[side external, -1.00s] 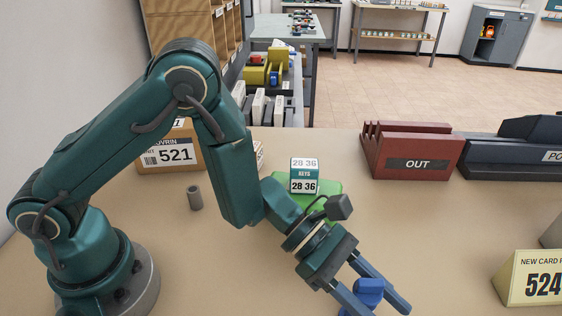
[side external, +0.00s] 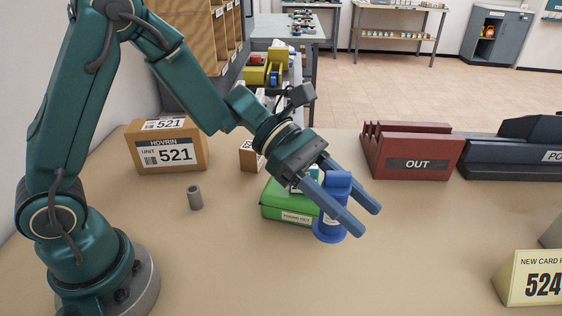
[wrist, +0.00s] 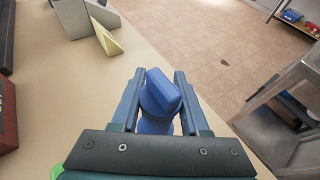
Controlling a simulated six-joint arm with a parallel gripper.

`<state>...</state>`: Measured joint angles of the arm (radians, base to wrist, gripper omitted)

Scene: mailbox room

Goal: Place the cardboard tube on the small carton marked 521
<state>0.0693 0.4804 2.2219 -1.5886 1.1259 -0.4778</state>
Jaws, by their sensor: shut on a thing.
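A small grey-brown tube (side external: 195,197) stands upright on the counter in the side view, apart from my gripper. A small brown carton (side external: 250,157) stands further back; my arm partly hides it, and I cannot read its label. A larger brown carton (side external: 173,148), labelled HOVRIN UNIT 521, stands left of it. My gripper (side external: 368,221) is shut on a blue bottle-like object (side external: 330,222), in front of the green box. The blue object also shows between the fingers in the wrist view (wrist: 160,98). The tube and cartons are not visible in the wrist view.
A green box (side external: 287,208) lies beside the blue object, with a keys box partly hidden on it. A dark red OUT rack (side external: 412,150) and a dark blue tray (side external: 515,157) stand right. A cream 524 card (side external: 535,280) is front right. The front middle counter is clear.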

